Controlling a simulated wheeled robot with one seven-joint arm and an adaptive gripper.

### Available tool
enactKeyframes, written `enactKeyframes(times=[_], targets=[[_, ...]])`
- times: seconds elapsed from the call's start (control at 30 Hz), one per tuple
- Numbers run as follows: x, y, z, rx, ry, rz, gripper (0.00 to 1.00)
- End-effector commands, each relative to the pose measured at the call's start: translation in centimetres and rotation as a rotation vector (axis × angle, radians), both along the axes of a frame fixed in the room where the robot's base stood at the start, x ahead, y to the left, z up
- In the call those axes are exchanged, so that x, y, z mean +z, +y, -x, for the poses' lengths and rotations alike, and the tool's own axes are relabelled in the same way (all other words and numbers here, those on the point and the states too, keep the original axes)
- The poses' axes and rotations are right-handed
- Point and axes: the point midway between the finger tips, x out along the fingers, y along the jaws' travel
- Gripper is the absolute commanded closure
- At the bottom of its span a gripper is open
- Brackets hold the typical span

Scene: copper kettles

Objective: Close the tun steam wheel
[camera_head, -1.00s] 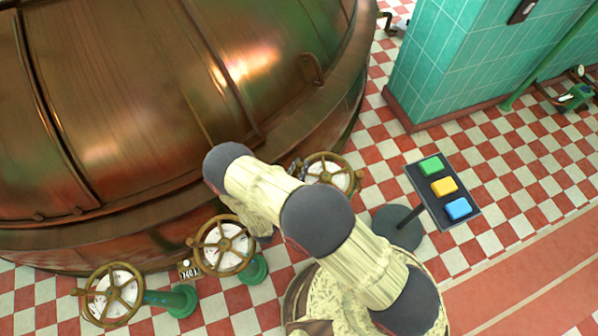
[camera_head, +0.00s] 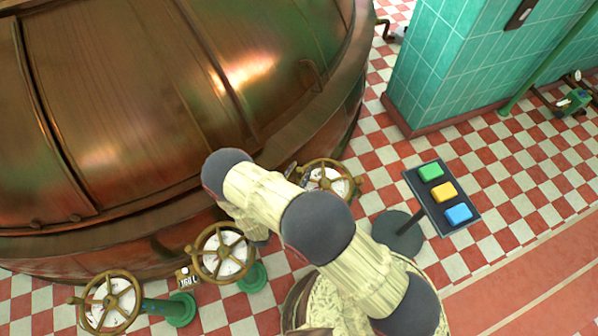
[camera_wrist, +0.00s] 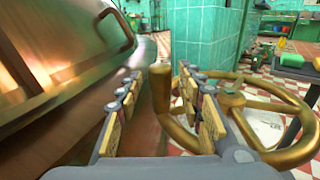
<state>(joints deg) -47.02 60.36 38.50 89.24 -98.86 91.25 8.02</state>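Three brass handwheels with pale dials stand along the copper vessel in the head view: a left wheel (camera_head: 82,301), a middle wheel (camera_head: 196,252) and a right wheel (camera_head: 357,183). No readable label shows which is the steam wheel. In the wrist view, a brass wheel (camera_wrist: 297,155) fills the right side, with an upright handle peg (camera_wrist: 160,88) on its rim. My gripper (camera_wrist: 165,105) is open, with one finger on each side of the peg; contact with it is unclear. In the head view my arm hides most of the gripper, close to the right wheel.
The copper vessel (camera_head: 130,110) curves close along the left. A panel with green, yellow and blue buttons (camera_head: 443,192) stands right of the wheels. A teal tiled pillar (camera_head: 445,70) rises behind. A small volume sign (camera_head: 186,281) sits by the middle wheel.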

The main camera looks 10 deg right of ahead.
Motion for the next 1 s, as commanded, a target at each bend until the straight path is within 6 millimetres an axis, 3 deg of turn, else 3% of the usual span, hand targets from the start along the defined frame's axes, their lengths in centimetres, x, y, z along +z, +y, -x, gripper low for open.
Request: enactKeyframes(times=[0.27,0.7,1.0], targets=[[2.0,0.0,0.0,0.000,-0.001,-0.002,0.63],[8.6,0.1,-0.1,0.000,-0.002,-0.001,0.63],[10.0,0.0,0.0,0.000,0.001,0.001,0.63]])
